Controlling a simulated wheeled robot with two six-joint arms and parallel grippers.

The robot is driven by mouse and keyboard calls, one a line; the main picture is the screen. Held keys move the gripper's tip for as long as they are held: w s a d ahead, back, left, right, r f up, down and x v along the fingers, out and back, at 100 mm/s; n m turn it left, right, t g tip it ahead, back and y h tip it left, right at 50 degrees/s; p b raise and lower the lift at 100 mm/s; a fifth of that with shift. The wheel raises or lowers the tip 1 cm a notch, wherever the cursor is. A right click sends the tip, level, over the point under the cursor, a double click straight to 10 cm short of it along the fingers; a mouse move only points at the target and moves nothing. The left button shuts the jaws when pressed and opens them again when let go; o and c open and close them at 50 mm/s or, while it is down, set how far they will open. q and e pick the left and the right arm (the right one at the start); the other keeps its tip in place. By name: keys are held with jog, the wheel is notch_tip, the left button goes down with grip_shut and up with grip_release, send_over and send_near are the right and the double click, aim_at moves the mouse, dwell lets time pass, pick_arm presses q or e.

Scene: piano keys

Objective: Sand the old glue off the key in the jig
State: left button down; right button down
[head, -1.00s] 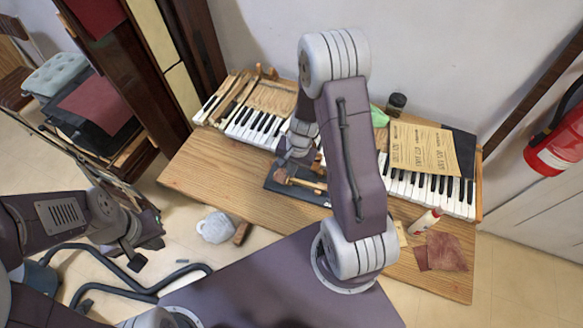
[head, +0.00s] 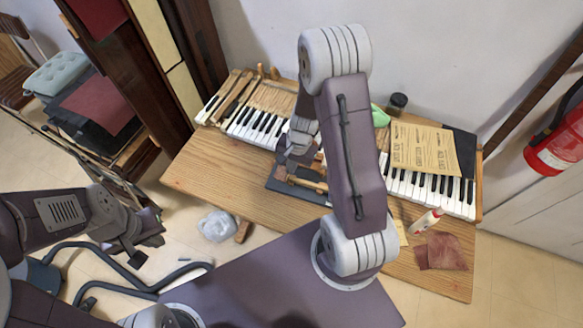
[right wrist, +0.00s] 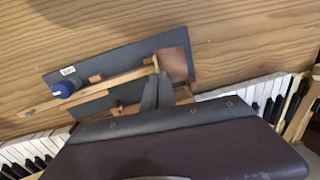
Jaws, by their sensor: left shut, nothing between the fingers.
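The jig (head: 283,187) is a dark board on the wooden table, left of the middle in the head view. It also fills the middle of the right wrist view (right wrist: 78,58). The key (right wrist: 98,88), a long pale wooden bar, lies along it, beside a blue knob (right wrist: 62,89). My right gripper (head: 288,164) is low over the jig's left end. Its fingers (right wrist: 156,90) look shut on a reddish-brown sanding block (right wrist: 176,62) at the key's end. Contact with the key is unclear. My left gripper (head: 136,255) is shut and empty, off the table's left side.
A piano keyboard (head: 256,125) runs along the back, with a paper sheet (head: 425,148) on it. A white glue bottle (head: 426,221) and reddish-brown sheets (head: 445,251) lie at front right. A dark jar (head: 397,104) stands behind. The table's left front (head: 210,178) is clear.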

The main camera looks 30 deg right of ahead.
jog(key=r+p, duration=0.2)
jog(key=r, duration=0.1)
jog(key=shift+s+d+r, duration=0.2)
jog(key=shift+r, duration=0.05)
notch_tip(320, 180, up, 3)
jog(key=p, duration=0.3)
jog(key=shift+r+p, duration=0.2)
jog(key=shift+p, duration=0.15)
jog(key=shift+w, duration=0.1)
